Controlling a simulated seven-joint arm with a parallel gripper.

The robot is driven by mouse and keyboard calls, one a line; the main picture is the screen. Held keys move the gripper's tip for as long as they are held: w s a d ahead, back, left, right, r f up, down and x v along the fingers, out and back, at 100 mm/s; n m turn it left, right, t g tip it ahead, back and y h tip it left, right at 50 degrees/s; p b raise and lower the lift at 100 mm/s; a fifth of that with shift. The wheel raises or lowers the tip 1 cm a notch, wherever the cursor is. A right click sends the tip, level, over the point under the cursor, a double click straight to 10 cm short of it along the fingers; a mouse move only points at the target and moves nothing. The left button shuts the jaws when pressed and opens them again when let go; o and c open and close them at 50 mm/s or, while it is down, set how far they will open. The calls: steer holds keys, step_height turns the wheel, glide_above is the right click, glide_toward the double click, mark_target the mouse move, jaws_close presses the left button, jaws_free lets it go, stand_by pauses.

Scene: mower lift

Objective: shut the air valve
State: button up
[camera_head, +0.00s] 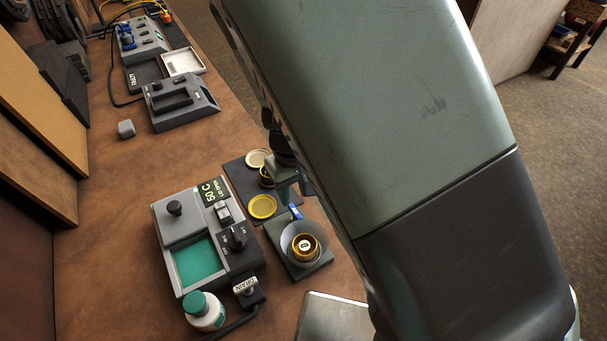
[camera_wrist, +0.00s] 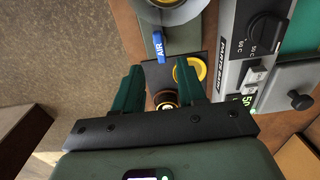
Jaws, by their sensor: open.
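The air valve has a small blue lever (camera_wrist: 159,46) marked AIR, at the top middle of the wrist view. It lies roughly lengthwise in that view, beside a grey-green stand. In the head view the blue lever (camera_head: 296,213) shows small at the stand's upper edge. My gripper (camera_wrist: 173,78) has its two green fingers spread apart with nothing held between them. The lever is ahead of the fingertips in the wrist view, not between them. In the head view my gripper (camera_head: 290,188) is close by the lever, largely hidden behind my arm.
A stand with a grey bowl and brass cup (camera_head: 303,246) adjoins the lever. A dark mat bears a yellow disc (camera_head: 262,206) and brass parts. The parts washer (camera_head: 180,221), DRAIN valve (camera_head: 245,286) and white bottle (camera_head: 204,312) stand left of the bowl.

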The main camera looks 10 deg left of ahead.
mark_target(295, 211)
step_height(295, 211, down, 7)
steer(key=shift+r, duration=0.2)
jaws_close()
